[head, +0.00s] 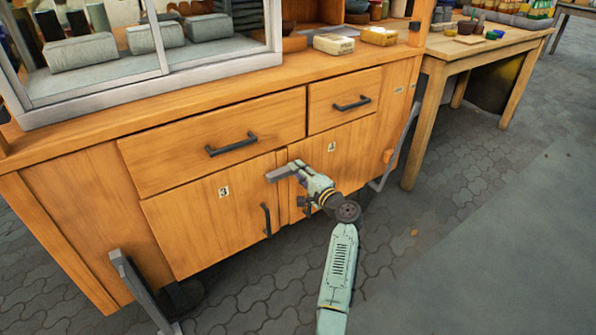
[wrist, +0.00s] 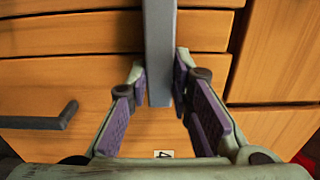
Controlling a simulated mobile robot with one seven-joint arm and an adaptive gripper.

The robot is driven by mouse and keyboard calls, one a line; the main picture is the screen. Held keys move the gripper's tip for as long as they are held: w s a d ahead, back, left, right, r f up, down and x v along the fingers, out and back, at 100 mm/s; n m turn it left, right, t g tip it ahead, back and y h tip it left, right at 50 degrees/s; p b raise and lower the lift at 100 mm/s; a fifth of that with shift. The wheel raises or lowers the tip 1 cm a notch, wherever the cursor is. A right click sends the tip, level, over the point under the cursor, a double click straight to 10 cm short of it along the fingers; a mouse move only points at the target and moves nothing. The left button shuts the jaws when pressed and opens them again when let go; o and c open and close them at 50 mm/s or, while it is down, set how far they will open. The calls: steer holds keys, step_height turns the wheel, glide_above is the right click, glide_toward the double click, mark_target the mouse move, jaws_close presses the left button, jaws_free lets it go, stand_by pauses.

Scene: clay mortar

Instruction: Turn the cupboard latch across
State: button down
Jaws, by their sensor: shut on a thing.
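The cupboard latch (head: 280,173) is a plain grey bar near the top of the gap between the door marked 3 (head: 190,235) and the door marked 4 (head: 345,160). In the head view it sticks out to the left of my gripper (head: 300,172), roughly level. In the wrist view the latch (wrist: 159,45) runs from the top edge down between my fingers. My gripper (wrist: 161,80) is shut on the latch, with a fingertip at each side near its lower end. My gripper hides the latch's right part in the head view.
Dark bar handles stand out from the drawers (head: 231,145) and from door 3 (head: 266,220). Grey legs (head: 140,290) stick out at the cupboard's lower left. A wooden table (head: 480,45) stands at the right. The paved floor (head: 440,220) in front is clear.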

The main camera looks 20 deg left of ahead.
steer(key=c, duration=1.4)
jaws_free()
steer(key=shift+c, duration=0.2)
steer(key=v, duration=1.2)
